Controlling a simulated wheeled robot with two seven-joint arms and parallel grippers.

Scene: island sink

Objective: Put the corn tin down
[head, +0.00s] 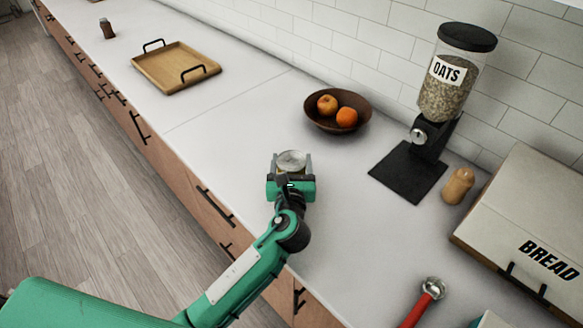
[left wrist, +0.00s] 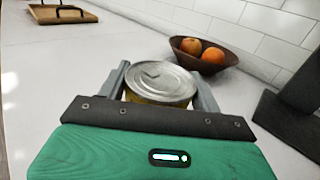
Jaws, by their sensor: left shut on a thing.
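The corn tin (head: 291,161) is a short can with a silver lid, seen over the white counter. It also shows in the left wrist view (left wrist: 161,82), upright, with a strip of yellow side below the lid. My left gripper (head: 291,164) is shut on the tin, one finger on each side of it. Most of the tin's side and its base are hidden by the gripper, so I cannot tell whether it touches the counter. My right gripper is not in view.
A brown bowl (head: 312,112) with fruit stands beyond the tin. A black-based oats dispenser (head: 408,172), a small tan shaker (head: 458,185) and a bread box (head: 520,215) are to the right. A wooden tray (head: 165,68) is far left. Counter left of the tin is clear.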

